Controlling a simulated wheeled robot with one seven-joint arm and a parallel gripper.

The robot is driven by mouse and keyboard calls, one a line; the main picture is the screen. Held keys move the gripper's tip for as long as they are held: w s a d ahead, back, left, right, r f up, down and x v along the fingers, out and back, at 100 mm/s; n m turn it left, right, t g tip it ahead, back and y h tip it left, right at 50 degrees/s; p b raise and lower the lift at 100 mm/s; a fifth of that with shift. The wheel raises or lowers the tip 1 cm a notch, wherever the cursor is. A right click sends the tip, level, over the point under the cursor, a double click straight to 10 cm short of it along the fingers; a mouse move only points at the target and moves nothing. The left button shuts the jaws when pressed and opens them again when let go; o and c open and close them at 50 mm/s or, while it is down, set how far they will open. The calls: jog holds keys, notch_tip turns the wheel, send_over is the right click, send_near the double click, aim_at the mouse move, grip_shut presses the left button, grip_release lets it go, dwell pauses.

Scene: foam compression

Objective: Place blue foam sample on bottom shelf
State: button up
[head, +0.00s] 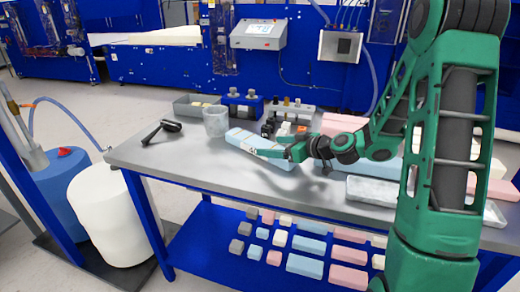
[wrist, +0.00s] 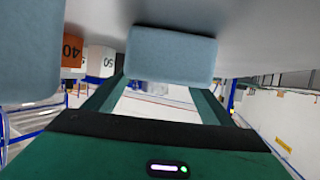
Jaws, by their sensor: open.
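A long pale blue foam sample (head: 255,142) lies on the grey table top beside the grey cup. My gripper (head: 292,152) is low over the table at the right end of this sample, its jaws open. In the wrist view, a blue foam block (wrist: 170,55) shows at the jaws, in front of the fingertips; whether they touch it I cannot tell. Another blue block (wrist: 28,50) fills the left edge of that view. The bottom shelf (head: 200,243) is the blue board under the table.
Blue, pink, grey and cream samples stand in rows on the shelf; its left part is bare. On the table are a grey cup (head: 215,121), a black tool (head: 161,130), a grey tray (head: 372,190) and small weights. White and blue drums stand left of the table.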

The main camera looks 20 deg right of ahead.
aim_at(265, 145)
jog(key=x, duration=0.5)
jog(key=shift+r, duration=0.1)
jog(key=c, duration=1.2)
jog(key=shift+r, duration=0.15)
jog(key=shift+c, duration=0.2)
